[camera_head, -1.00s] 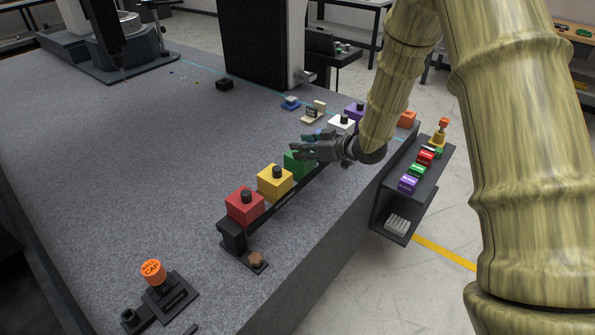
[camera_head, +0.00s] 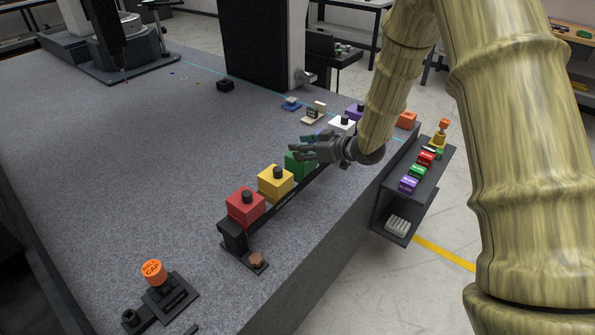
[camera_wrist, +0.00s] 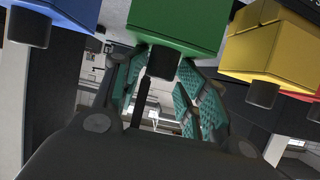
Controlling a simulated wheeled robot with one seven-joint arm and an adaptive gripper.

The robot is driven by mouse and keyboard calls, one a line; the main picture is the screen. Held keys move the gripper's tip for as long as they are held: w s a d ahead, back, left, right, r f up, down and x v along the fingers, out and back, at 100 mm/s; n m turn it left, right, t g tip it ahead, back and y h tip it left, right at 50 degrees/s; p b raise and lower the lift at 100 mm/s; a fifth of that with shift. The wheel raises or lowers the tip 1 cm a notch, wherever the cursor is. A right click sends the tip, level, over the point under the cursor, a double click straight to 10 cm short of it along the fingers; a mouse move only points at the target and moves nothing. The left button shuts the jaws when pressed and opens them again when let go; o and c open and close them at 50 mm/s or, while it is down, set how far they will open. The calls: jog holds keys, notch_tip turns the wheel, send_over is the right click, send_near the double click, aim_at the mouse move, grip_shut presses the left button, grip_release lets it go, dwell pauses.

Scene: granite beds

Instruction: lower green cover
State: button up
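The green cover (camera_head: 300,165) is a block with a black knob, standing in the row on the black rail between the yellow and blue ones. In the head view, my gripper (camera_head: 303,147) is over its top and hides its knob. In the wrist view, the green cover (camera_wrist: 178,22) appears upside down at the top centre, its black knob (camera_wrist: 159,62) hanging between the teal finger pads. My gripper (camera_wrist: 160,95) is open, with fingers apart on both sides of the knob; I cannot tell whether either touches it.
The yellow cover (camera_head: 275,184) and red cover (camera_head: 245,207) stand nearer on the rail; white (camera_head: 342,126) and purple (camera_head: 353,111) ones stand farther along. The blue one (camera_wrist: 48,12) is close beside green. An orange ball cap (camera_head: 153,272) stands at front left.

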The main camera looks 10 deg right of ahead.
jog(key=shift+s+d+f, duration=0.1)
jog(key=shift+d+f, duration=0.1)
jog(key=shift+p+v, duration=0.8)
jog(key=shift+v, duration=0.4)
jog(key=p+v, duration=0.1)
jog(key=v, duration=0.2)
jog(key=shift+s+d+r+p, duration=0.1)
jog(key=shift+r+p, duration=0.1)
jog(key=shift+p, duration=0.2)
